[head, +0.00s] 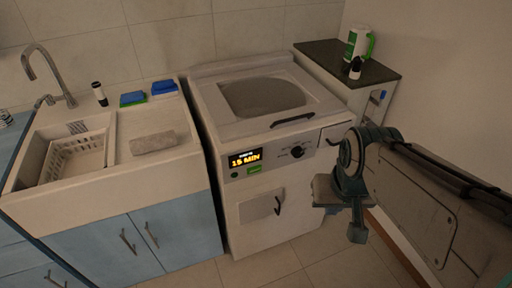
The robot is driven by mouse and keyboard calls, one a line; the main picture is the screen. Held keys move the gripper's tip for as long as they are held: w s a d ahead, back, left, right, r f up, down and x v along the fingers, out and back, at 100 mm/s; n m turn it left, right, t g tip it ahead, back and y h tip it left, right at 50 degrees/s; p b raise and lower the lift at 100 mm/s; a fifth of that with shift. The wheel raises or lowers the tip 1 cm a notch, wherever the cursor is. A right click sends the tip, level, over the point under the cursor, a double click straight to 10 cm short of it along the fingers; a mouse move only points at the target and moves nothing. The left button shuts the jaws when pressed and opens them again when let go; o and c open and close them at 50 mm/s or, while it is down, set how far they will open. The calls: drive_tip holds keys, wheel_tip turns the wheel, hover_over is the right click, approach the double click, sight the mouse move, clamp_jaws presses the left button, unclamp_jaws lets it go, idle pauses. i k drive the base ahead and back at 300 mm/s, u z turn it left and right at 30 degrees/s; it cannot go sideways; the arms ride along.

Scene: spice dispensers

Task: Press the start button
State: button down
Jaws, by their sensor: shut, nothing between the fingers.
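The white washing machine (237,205) stands in the middle of the head view. Its front panel has a lit display (245,158) reading "15 MIN". A small green button (254,170) sits just below the display, and a small dark round button (234,174) is to its left. Their labels are too small to read. A dark knob (297,152) is further right on the panel. My gripper (357,236) is shut and empty, pointing down, in front and to the right of the machine. It appears apart from the panel and the buttons.
A sink (180,151) with a basket (77,157), sponges (133,98) and a tap (40,62) is left of the machine. A dark-topped cabinet (330,57) with a green-handled jug (358,43) and a small bottle (355,68) stands right. The floor in front is clear.

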sight(256, 169)
drive_tip(key=z, duration=2.45)
drive_tip(key=k, duration=1)
drive_tip(key=u, duration=2)
